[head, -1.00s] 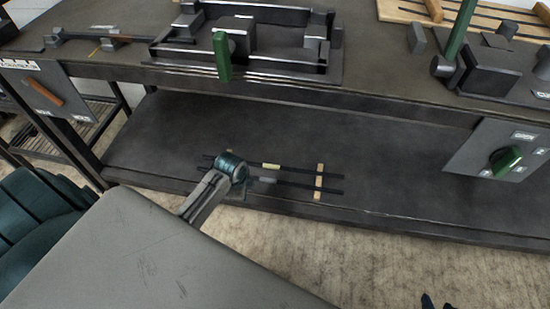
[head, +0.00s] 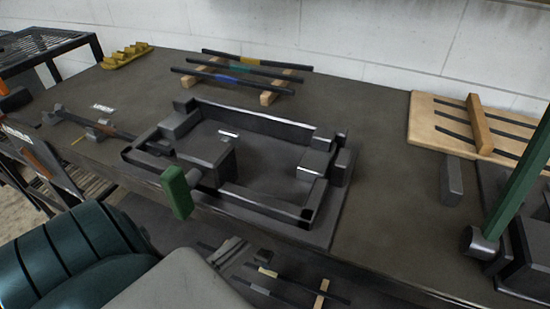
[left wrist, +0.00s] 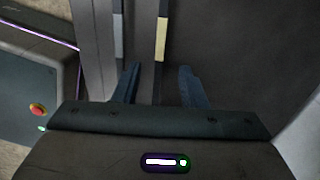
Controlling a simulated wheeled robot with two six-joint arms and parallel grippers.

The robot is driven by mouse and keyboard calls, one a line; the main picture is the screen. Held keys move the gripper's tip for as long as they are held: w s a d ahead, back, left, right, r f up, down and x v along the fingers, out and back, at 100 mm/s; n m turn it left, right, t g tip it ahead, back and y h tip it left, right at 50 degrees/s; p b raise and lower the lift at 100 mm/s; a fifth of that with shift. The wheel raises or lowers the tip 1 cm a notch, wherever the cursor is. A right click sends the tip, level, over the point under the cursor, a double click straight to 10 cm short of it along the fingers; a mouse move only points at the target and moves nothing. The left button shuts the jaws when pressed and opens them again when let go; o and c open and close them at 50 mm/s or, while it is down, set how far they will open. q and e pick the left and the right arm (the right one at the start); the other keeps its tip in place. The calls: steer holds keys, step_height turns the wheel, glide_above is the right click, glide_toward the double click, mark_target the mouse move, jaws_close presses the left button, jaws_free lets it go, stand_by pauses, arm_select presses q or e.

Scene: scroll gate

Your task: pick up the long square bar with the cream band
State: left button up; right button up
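The long square bar with the cream band (left wrist: 161,40) is dark and runs up the left wrist view. Its cream band also shows at the bottom of the head view (head: 267,272), on the lower shelf. My left gripper (left wrist: 159,68) is open, with its fingers either side of the bar's line. The bar lies nearer the left finger, and no grip on it shows. A second dark bar with a grey band (left wrist: 118,38) lies parallel, to the left of the left finger. In the head view my left arm partly hides both bars. My right gripper is not in view.
A pale wooden support (head: 321,295) crosses under the shelf bars. Above, the bench top carries a dark walled fixture (head: 262,122) with a green handle (head: 177,192). Several bars with coloured bands rest on wooden blocks (head: 278,88) behind it. The bench front edge overhangs the shelf.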

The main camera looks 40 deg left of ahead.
arm_select(q)
glide_above(268, 272)
steer(key=f, duration=0.2)
steer(key=f+b, duration=0.1)
steer(key=f, duration=0.1)
steer(key=shift+d, duration=0.25)
steer(key=f, duration=0.1)
steer(key=f+b, duration=0.1)
steer(key=f, duration=0.3)
steer(key=shift+a, duration=0.25)
steer(key=shift+f+b, duration=0.3)
steer(key=shift+f, duration=0.1)
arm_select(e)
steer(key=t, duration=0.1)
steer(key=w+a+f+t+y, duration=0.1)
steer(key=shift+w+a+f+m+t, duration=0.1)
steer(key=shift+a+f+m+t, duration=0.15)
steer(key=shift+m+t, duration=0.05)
arm_select(q)
jaws_close()
steer(key=shift+r, duration=0.1)
